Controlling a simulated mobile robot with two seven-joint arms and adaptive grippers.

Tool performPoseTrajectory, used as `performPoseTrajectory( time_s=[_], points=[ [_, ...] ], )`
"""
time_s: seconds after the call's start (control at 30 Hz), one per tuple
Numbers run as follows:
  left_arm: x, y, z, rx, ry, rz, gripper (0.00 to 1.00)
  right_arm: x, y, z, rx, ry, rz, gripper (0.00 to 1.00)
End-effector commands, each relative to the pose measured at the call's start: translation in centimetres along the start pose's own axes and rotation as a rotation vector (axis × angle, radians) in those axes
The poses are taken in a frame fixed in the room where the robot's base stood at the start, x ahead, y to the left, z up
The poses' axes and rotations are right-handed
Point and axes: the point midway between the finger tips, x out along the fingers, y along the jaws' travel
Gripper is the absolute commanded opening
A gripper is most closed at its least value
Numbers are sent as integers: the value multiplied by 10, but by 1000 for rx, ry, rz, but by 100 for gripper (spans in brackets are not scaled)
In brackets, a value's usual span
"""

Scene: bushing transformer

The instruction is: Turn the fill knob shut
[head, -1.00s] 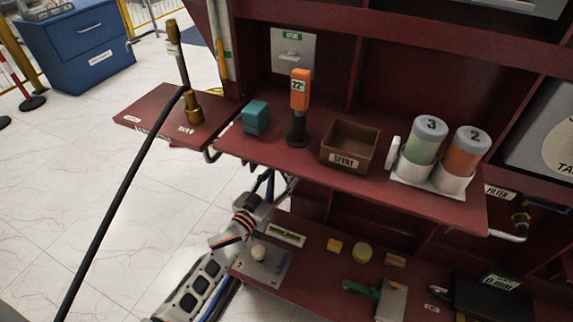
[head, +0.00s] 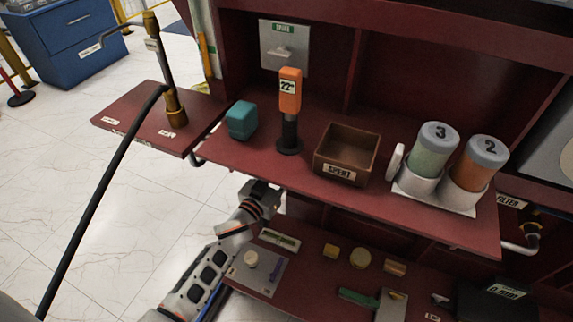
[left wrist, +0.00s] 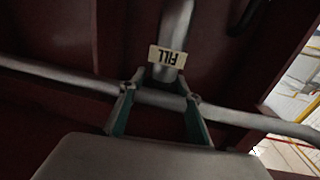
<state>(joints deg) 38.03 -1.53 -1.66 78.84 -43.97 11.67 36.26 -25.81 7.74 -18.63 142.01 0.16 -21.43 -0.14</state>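A cream FILL label (left wrist: 167,57) reads upside down in the left wrist view, on or just in front of a grey vertical pipe (left wrist: 176,22). I cannot make out the fill knob itself. My left gripper (left wrist: 160,98) has its two teal fingers spread apart, with the label just beyond the fingertips and nothing visibly held. In the head view my left arm reaches up from the bottom, and its gripper end (head: 264,196) is at the underside of the red shelf (head: 330,192), with the fingers hidden. My right gripper is not in view.
A grey horizontal pipe (left wrist: 50,73) crosses close behind the fingers. The shelf above carries a teal block (head: 241,120), an orange-topped device (head: 290,92), a brown SPENT box (head: 340,171) and two canisters. A lower shelf (head: 325,285) holds several small items. A black hose (head: 95,205) hangs at left.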

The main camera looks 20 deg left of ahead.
Motion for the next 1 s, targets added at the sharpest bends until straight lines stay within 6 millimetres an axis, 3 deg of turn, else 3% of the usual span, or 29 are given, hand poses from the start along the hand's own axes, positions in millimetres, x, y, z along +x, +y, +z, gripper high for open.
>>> performPoseTrajectory(
  time_s=[0.07,0.57,1.0],
  points=[
    [0,0,0,0,-1,0,10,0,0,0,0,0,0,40],
    [1,-2,-4,9,1,88,10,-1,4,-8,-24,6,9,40],
    [0,-4,4,8,-8,400,10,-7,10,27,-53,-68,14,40]
  ],
)
